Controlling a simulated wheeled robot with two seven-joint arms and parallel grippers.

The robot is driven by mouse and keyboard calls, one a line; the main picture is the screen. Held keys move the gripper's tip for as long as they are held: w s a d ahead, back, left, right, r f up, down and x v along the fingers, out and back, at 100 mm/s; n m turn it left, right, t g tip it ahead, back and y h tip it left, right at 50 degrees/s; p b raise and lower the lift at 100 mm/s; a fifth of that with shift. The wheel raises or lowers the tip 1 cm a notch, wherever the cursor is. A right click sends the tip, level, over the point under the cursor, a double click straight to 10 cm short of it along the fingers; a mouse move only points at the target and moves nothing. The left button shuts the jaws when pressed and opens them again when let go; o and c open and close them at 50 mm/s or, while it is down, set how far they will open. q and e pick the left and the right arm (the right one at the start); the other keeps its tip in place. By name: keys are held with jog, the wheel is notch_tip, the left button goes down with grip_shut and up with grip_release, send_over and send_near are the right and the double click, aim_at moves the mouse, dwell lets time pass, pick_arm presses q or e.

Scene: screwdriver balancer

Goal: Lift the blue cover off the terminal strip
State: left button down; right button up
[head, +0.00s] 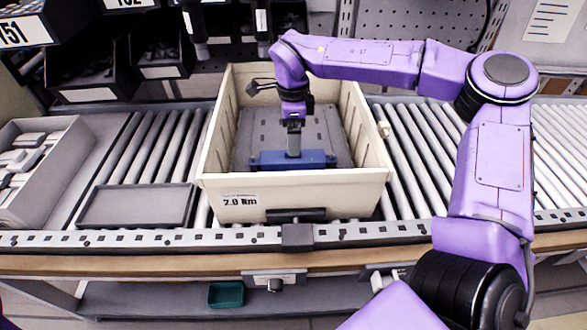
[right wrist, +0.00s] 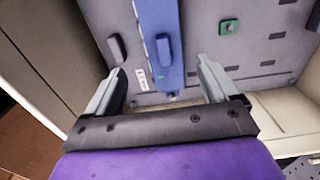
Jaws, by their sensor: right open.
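The blue cover (head: 318,159) is a long bar lying on a grey panel (head: 255,130) inside the cream crate (head: 210,150). My right gripper (head: 293,152) points down into the crate over the cover. In the right wrist view its fingers (right wrist: 160,75) are apart and empty, with the handle framed between them and not touched. My left gripper is out of view.
The crate walls surround my right gripper. The crate stands on a roller conveyor (head: 410,160). A dark flat tray (head: 135,206) lies to its left, and a bin of pale parts (head: 60,165) is farther left. A green square piece (right wrist: 229,27) sits beside the cover.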

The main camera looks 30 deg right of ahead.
jog(key=f, duration=0.6)
jog(key=f+p, duration=0.1)
jog(key=f, duration=0.1)
jog(key=shift+w+d+f, duration=0.2)
jog(key=shift+w+f, duration=0.1)
jog(key=shift+f, duration=0.1)
jog(key=c, duration=1.4)
notch_tip(320, 180, up, 10)
jog(key=shift+s+r, duration=0.1)
